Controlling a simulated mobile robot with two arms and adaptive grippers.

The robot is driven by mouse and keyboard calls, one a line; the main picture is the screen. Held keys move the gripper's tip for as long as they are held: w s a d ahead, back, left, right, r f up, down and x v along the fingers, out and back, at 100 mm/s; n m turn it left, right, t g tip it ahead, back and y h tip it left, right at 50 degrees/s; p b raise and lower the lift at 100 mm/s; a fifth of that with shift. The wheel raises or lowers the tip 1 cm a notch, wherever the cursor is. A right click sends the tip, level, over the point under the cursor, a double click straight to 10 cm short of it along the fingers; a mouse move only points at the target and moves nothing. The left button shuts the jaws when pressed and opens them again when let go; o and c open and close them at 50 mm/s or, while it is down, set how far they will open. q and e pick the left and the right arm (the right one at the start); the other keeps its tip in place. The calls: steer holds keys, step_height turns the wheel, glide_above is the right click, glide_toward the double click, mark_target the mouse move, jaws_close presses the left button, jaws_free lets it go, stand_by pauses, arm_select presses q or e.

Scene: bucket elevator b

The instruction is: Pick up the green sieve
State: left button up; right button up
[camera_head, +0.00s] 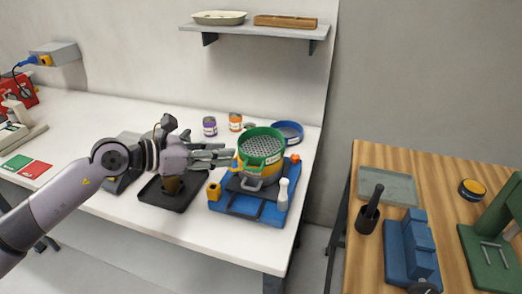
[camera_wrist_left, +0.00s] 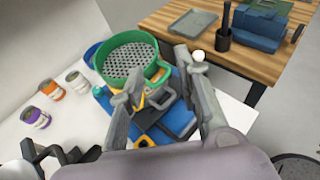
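The green sieve (camera_head: 260,147) is a round ring with a perforated metal mesh. It sits on top of a stack with a yellow ring and a grey pan, on a blue shaker base (camera_head: 247,208) on the white table. The sieve also shows in the left wrist view (camera_wrist_left: 127,58). My left gripper (camera_head: 230,155) is just left of the sieve in the head view. Its fingers are apart in the left wrist view (camera_wrist_left: 158,72), with the near side of the sieve close to one finger. Whether they touch is unclear. My right gripper does not show.
A blue sieve (camera_head: 288,131) lies behind the stack, with purple (camera_head: 210,126) and orange (camera_head: 235,121) jars to its left. A black tray (camera_head: 171,194) lies under my left arm. A wooden table (camera_head: 385,240) with a mortar (camera_head: 369,214) stands at right, across a gap.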

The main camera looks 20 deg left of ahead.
arm_select(q)
steer(key=a, duration=0.1)
steer(key=p, duration=0.5)
glide_toward(278, 152)
steer(key=w+d, duration=0.1)
steer(key=w, duration=0.1)
steer(key=p+x, duration=0.1)
steer(key=x, duration=0.1)
steer(key=p+x, duration=0.1)
steer(key=x, duration=0.2)
steer(key=shift+s+f+p, duration=0.15)
steer(key=shift+f+p, duration=0.15)
steer(key=shift+w+d+f+y, duration=0.2)
steer(key=shift+w+f+y, duration=0.05)
steer(key=shift+y, duration=0.05)
steer(key=shift+s+a, duration=0.1)
steer(key=shift+c, duration=0.7)
jaws_close()
